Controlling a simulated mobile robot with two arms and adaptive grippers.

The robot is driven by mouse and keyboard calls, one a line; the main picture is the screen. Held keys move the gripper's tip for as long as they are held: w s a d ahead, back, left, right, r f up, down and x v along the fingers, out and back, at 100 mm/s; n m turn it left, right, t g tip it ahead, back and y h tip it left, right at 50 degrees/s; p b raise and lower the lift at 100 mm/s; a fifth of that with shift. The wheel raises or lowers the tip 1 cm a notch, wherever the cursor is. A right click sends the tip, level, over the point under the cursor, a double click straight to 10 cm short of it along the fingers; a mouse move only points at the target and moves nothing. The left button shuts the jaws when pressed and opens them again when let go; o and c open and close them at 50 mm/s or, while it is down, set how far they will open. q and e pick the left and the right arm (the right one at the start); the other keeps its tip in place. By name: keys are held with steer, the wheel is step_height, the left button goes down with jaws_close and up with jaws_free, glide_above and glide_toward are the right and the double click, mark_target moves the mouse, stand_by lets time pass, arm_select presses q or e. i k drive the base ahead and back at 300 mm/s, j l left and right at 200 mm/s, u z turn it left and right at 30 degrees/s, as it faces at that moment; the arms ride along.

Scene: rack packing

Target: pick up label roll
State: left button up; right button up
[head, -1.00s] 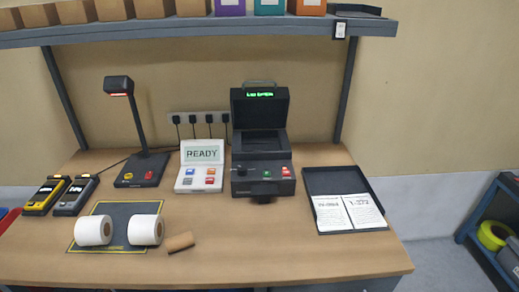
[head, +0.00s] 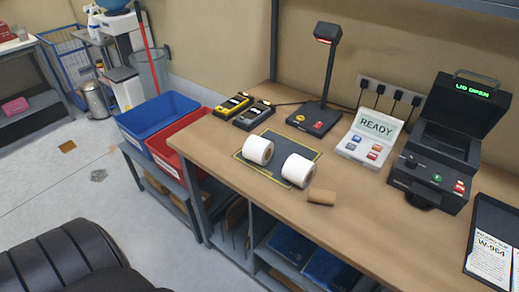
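Two white label rolls lie on their sides on a dark mat (head: 249,155) with a yellow border, near the left end of the wooden bench. The left label roll (head: 260,150) and the right label roll (head: 299,170) stand a little apart. A small brown cardboard core (head: 321,197) lies to their right, off the mat. Neither of my grippers shows in the head view.
A label printer (head: 434,165) with its lid up, a READY console (head: 370,137) and a scanner stand (head: 319,118) stand behind on the bench (head: 370,222). Two handheld devices (head: 243,112) lie behind the mat. Blue (head: 157,113) and red (head: 184,142) bins stand left of the bench. A black padded seat (head: 62,262) is at lower left.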

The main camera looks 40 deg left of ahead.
mark_target(257, 149)
steer(key=j+z, duration=0.1)
steer(key=j, duration=1.6)
steer(key=k, duration=0.05)
